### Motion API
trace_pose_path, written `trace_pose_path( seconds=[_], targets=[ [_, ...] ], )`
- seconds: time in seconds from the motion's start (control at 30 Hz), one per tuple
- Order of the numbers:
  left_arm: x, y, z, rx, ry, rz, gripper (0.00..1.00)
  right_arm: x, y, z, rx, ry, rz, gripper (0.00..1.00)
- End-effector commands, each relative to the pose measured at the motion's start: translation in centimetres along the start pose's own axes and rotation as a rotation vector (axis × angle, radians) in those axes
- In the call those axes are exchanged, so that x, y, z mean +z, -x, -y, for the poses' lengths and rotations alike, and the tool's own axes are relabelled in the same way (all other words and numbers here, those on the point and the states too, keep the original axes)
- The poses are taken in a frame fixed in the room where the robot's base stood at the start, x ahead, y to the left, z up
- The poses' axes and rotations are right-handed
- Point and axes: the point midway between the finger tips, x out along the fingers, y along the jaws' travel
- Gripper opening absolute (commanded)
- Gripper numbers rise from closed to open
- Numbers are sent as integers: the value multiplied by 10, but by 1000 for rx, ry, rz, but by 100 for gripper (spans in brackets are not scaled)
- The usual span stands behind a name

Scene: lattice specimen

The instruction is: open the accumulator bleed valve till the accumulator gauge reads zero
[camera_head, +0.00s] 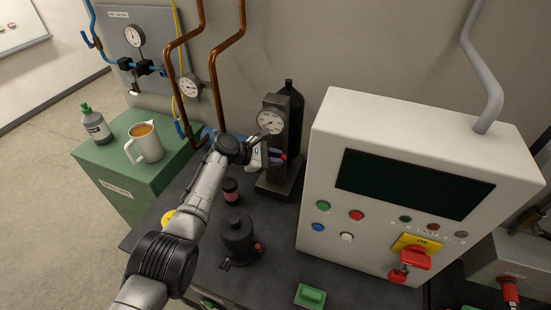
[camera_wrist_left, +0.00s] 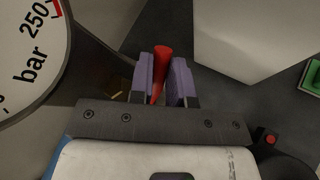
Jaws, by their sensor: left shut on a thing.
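The accumulator gauge (camera_head: 270,121) is a white dial on a dark upright block, with the black accumulator bottle (camera_head: 291,100) behind it. Its needle is too small to read. In the left wrist view the gauge face (camera_wrist_left: 28,55) fills the upper left, marked "bar" and 250; no needle tip is clear there. My left gripper (camera_head: 279,158) is just below the gauge. Its purple fingers are shut on the red bleed valve handle (camera_wrist_left: 159,72), which stands up between them. The valve body is mostly hidden behind the gripper. My right gripper is not in view.
A white control cabinet (camera_head: 330,133) with buttons and a red-yellow switch stands close right of the gripper. A black pump-like part (camera_head: 238,235) and a small dark jar (camera_head: 231,190) sit on the dark bench. A green cabinet (camera_head: 105,165) holds a jug (camera_head: 147,145) and bottle (camera_head: 95,126).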

Motion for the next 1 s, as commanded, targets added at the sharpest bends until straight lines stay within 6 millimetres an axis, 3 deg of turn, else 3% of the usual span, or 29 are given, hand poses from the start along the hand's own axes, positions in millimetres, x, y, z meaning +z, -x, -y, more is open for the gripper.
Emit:
trace_pose_path(
  seconds=[0.17,0.2,0.47,0.77,1.0],
  targets=[
    [0,0,0,0,0,0,0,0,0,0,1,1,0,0],
    [0,0,0,0,0,0,18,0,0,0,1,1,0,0],
    [0,0,0,0,0,-1,43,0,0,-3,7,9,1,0],
    [0,2,0,0,0,-1,43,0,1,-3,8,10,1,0],
    [1,25,-1,1,0,0,43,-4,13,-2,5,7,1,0]
  ],
)
